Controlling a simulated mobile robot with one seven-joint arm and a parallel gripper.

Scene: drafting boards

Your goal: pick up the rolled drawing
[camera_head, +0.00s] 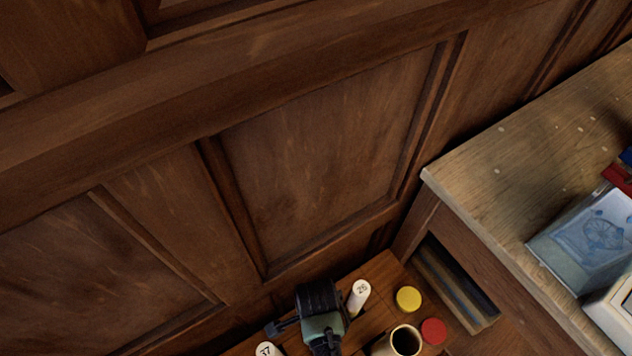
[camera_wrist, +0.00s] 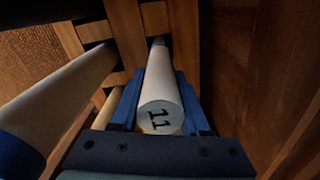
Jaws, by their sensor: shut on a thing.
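In the wrist view, a white rolled drawing (camera_wrist: 162,88) with "11" on its near end lies lengthwise between the two blue fingers of my gripper (camera_wrist: 158,82). The fingers are shut on it, one on each side. Its far end reaches down among wooden slats. In the head view my gripper (camera_head: 322,320) is at the bottom, over a wooden rack (camera_head: 375,272); the held roll is hidden there behind it.
Close to my gripper stand a roll marked "26" (camera_head: 359,294) and one marked "37" (camera_head: 266,349). A yellow end (camera_head: 408,298), a red end (camera_head: 433,330) and an open tube (camera_head: 405,341) are to the right. Panelled wall (camera_head: 310,170) lies behind; a wooden desk (camera_head: 520,150) is at right.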

